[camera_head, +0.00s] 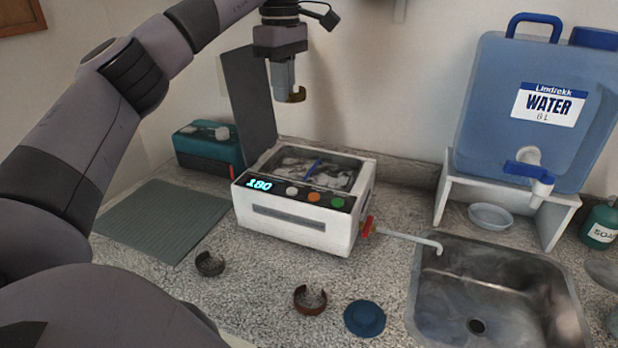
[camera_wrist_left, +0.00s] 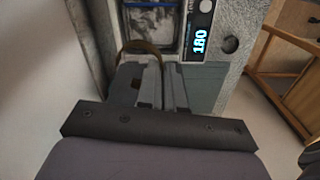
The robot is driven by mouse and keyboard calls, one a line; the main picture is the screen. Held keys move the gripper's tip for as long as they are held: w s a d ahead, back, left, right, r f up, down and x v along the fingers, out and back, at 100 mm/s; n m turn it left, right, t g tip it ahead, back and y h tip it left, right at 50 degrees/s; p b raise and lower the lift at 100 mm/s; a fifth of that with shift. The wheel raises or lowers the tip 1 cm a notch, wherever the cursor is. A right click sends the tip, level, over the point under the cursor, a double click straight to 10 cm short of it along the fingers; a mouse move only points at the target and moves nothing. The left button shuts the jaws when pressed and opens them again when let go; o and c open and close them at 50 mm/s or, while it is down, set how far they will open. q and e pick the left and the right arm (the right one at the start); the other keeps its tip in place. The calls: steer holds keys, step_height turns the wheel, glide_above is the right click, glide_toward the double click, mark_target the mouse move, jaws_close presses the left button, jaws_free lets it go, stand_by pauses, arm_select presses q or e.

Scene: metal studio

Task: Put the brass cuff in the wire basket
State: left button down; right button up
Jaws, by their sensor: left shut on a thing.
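My left gripper (camera_head: 289,92) points down above the back of the white cleaner (camera_head: 300,232). It is shut on the brass cuff (camera_head: 298,95), a small golden-brown open ring, held in the air. In the left wrist view the cuff (camera_wrist_left: 140,47) shows as a brown arc beyond the fingertips of my left gripper (camera_wrist_left: 150,78). The wire basket appears to be inside the cleaner's open tank, where a blue bar (camera_head: 314,168) shows across the top; its mesh is hard to make out. My right gripper is not in view.
A dark cuff (camera_head: 209,264), a reddish-brown cuff (camera_head: 310,300) and a blue round lid-like piece (camera_head: 364,318) lie on the counter. A raised dark panel (camera_head: 248,100) stands behind the cleaner. A grey mat (camera_head: 160,222), sink (camera_head: 500,290) and water container (camera_head: 500,130) flank it.

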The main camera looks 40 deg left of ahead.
arm_select(q)
step_height(320, 180, down, 14)
steer(key=shift+s+f+b, duration=0.1)
steer(key=shift+b, duration=1.1)
steer(key=shift+f, duration=2.55)
steer(key=shift+f, duration=0.15)
steer(key=c, duration=1.6)
jaws_free()
steer(key=shift+o, duration=0.2)
step_height(320, 180, up, 12)
steer(key=shift+r, duration=0.2)
steer(key=shift+f, duration=0.1)
